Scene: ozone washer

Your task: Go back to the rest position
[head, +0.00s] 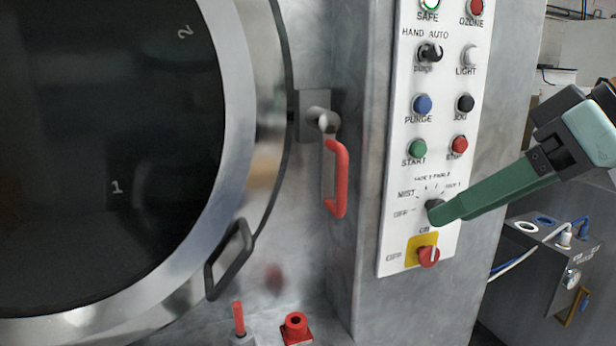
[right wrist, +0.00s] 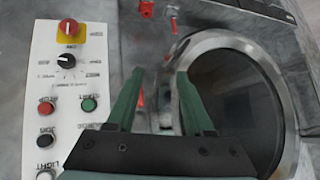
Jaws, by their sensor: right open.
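My right gripper (head: 440,212) comes in from the right in the head view, its green fingers overlapping the black selector knob (head: 433,207) on the white control panel. In the right wrist view the two fingers (right wrist: 160,74) are spread apart with nothing between them. There the selector knob (right wrist: 66,61) lies left of the fingers, clear of them. In the head view the fingers line up one behind the other, so their gap is hidden. My left gripper is in neither view.
The white panel (head: 398,235) carries several buttons and a red switch (head: 429,257) on a yellow plate. The washer's round door (head: 232,110) fills the left, with a red handle (head: 342,180) beside it. A metal box with hoses (head: 535,243) stands at lower right.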

